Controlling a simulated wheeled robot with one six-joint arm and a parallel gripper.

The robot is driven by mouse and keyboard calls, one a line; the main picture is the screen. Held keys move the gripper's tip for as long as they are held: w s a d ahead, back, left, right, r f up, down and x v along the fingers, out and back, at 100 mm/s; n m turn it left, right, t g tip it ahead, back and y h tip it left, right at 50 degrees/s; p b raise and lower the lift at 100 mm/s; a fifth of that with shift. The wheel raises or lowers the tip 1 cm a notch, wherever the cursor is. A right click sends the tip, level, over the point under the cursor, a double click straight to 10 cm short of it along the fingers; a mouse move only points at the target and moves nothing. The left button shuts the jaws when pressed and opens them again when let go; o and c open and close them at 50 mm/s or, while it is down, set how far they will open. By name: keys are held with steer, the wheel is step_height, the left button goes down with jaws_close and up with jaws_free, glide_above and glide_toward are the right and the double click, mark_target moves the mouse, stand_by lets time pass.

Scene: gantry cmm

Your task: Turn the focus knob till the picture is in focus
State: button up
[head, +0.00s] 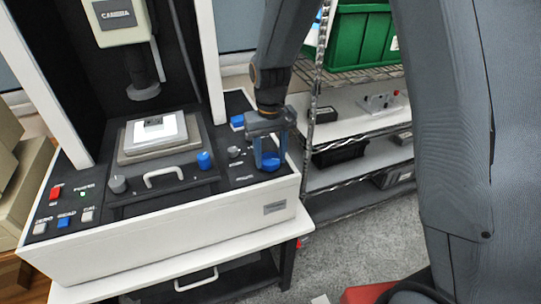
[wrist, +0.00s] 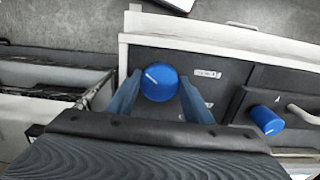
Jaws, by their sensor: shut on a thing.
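A blue knob (head: 270,161) stands on the dark panel at the right end of the white machine (head: 170,245). My gripper (head: 269,150) points down over it with one finger on each side, shut on the knob. In the wrist view the same blue knob (wrist: 159,82) sits between my fingers (wrist: 160,98), with a white mark line on its top. A small label (wrist: 206,73) beside it is too small to read. The lit stage (head: 155,130) holds a small dark part under the camera head (head: 118,22). No screen showing a picture is in view.
A second blue knob (head: 205,160) and a grey knob (head: 117,185) flank a white handle (head: 163,177). Red, blue and white buttons (head: 65,222) line the left front. A wire shelf (head: 350,130) with a green bin (head: 362,45) stands close on the right.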

mark_target(271, 159)
steer(key=shift+w+r, duration=0.1)
steer(key=o, duration=1)
steer(key=shift+o, duration=0.2)
steer(key=shift+r+b, duration=1.05)
steer(key=shift+r, duration=2.8)
steer(key=shift+d, duration=0.1)
steer(key=s+d+f+m+t+b, duration=0.1)
steer(key=s+d+f+m, duration=0.2)
steer(key=s+d, duration=1.1)
step_height(271, 159, down, 2)
steer(key=shift+s+f+b, duration=0.15)
steer(key=shift+s+b, duration=0.15)
steer(key=shift+s, duration=0.05)
steer(key=shift+d, duration=0.1)
